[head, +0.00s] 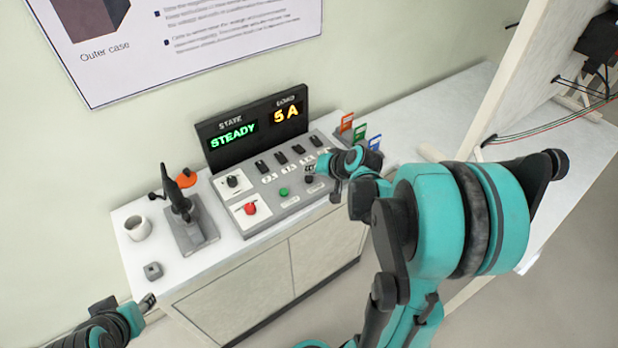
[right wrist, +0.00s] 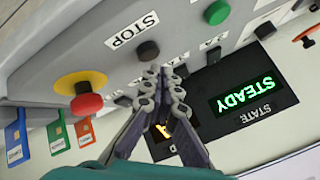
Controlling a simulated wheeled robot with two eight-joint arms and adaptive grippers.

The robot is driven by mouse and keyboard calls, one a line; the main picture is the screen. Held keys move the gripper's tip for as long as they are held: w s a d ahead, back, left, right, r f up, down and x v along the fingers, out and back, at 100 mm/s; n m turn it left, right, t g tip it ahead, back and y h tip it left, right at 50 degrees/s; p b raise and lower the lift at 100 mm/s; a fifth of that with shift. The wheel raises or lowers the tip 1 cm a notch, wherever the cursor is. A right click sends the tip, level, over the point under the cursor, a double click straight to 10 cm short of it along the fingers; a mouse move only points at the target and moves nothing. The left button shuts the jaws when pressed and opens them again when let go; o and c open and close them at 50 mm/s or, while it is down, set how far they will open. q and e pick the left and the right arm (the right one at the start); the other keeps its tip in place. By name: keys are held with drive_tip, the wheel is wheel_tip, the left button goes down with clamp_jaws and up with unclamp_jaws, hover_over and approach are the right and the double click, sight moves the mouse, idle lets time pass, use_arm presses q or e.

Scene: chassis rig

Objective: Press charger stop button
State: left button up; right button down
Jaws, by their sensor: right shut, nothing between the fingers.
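The dark stop button (right wrist: 148,50) is a small round knob beside the white STOP label (right wrist: 132,30) on the grey control panel (head: 268,212). In the head view the dark button (head: 308,179) is at the panel's right part, close to my right gripper (head: 317,170). In the right wrist view the right gripper (right wrist: 167,74) is shut and empty, its tips near the button; I cannot tell whether they touch it. The display (head: 252,128) reads STEADY and 5 A. My left gripper (head: 147,302) is at the lower left, away from the panel; its jaw state is unclear.
A green button (head: 284,191) and a red knob (head: 250,208) are left of the dark button. A red mushroom button (right wrist: 87,104) on yellow stands on its other side. Colored tags (head: 360,130) stand behind. A white mug (head: 137,228) and a black handheld device (head: 180,207) are left.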

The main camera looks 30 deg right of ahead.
sight(311, 179)
drive_tip(key=shift+f, duration=0.15)
drive_tip(key=shift+f+b, duration=0.3)
drive_tip(key=shift+b, duration=0.05)
drive_tip(key=shift+f+b, duration=0.4)
drive_tip(key=shift+f, duration=0.05)
idle(0.5)
drive_tip(key=shift+r, duration=0.1)
drive_tip(key=shift+r+p, duration=0.75)
drive_tip(key=shift+r, duration=0.05)
wheel_tip(311, 179, up, 5)
drive_tip(key=p, duration=0.4)
drive_tip(key=shift+r, duration=0.1)
